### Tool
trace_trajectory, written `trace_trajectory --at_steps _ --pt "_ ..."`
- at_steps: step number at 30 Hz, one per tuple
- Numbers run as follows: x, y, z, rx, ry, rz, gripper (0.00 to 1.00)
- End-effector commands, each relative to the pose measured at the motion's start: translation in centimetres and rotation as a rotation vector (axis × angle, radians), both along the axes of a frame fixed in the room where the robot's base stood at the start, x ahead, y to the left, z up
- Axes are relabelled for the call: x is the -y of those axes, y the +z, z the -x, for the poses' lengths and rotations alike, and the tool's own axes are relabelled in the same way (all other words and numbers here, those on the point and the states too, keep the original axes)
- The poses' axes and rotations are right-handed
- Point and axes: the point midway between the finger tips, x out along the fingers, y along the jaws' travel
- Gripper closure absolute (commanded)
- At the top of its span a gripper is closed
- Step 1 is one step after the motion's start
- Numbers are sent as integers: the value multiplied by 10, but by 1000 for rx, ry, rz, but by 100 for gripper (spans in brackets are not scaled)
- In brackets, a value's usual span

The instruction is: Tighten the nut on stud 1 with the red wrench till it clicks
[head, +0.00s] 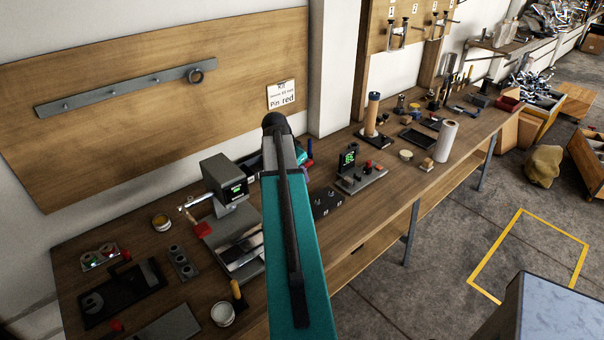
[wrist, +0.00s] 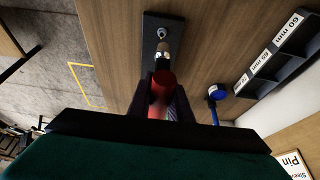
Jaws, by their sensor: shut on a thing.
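My gripper (wrist: 161,92) is shut on the red handle of the wrench (wrist: 160,84) in the wrist view. The wrench points away from me toward a dark plate (wrist: 150,23). A metal stud or nut (wrist: 162,32) stands on that plate, just beyond a pale metallic part at the wrench's far end. I cannot tell whether the wrench is seated on a nut, and no stud number is readable. In the head view a dark studded plate (head: 326,203) lies on the bench right of my teal arm. The arm hides my gripper and the wrench there.
A blue-handled tool (wrist: 214,93) and a labelled rack (wrist: 272,58) are right of the gripper in the wrist view. In the head view, a grey device with a screen (head: 228,183) stands left of my arm. A small display stand (head: 349,158) is to the right.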

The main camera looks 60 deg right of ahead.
Motion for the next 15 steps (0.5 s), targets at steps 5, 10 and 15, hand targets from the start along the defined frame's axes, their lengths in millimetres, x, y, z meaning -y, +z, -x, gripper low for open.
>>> trace_trajectory --at_steps 5,10,15 --pt "6 1 7 1 -13 1 100" --pt "8 0 10 0 -17 3 100" --pt "7 -1 10 -3 -17 9 100"
